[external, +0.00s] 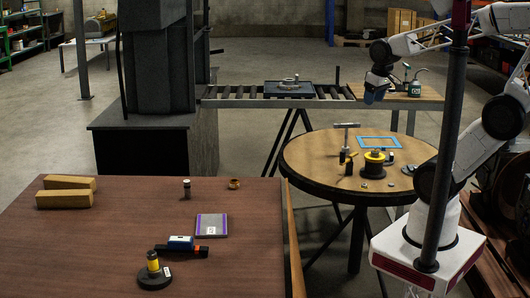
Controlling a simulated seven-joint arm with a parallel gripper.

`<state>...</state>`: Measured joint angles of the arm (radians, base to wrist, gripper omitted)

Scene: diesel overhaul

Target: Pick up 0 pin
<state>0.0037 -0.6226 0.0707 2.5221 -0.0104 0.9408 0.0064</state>
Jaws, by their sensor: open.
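No label reading 0 is legible, so I cannot tell for certain which thing is the 0 pin. A small upright grey cylinder (187,188) stands on the brown table and is pin-like in shape. A short brass ring (234,184) is to its right. A yellow and black upright piece on a round dark base (153,268) stands near the table's front. My gripper (371,99) is far from these, up at the right beyond the round table. It points down, is open, and appears empty; its fingers are small and dark in this view.
The round table (318,185) holds a T-handled tool (345,134), a yellow spool-like part (375,157), a blue frame (380,142) and several small parts. A roller conveyor (237,97) carries a dark tray (289,90). A dark pole (446,150) stands before my arm.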

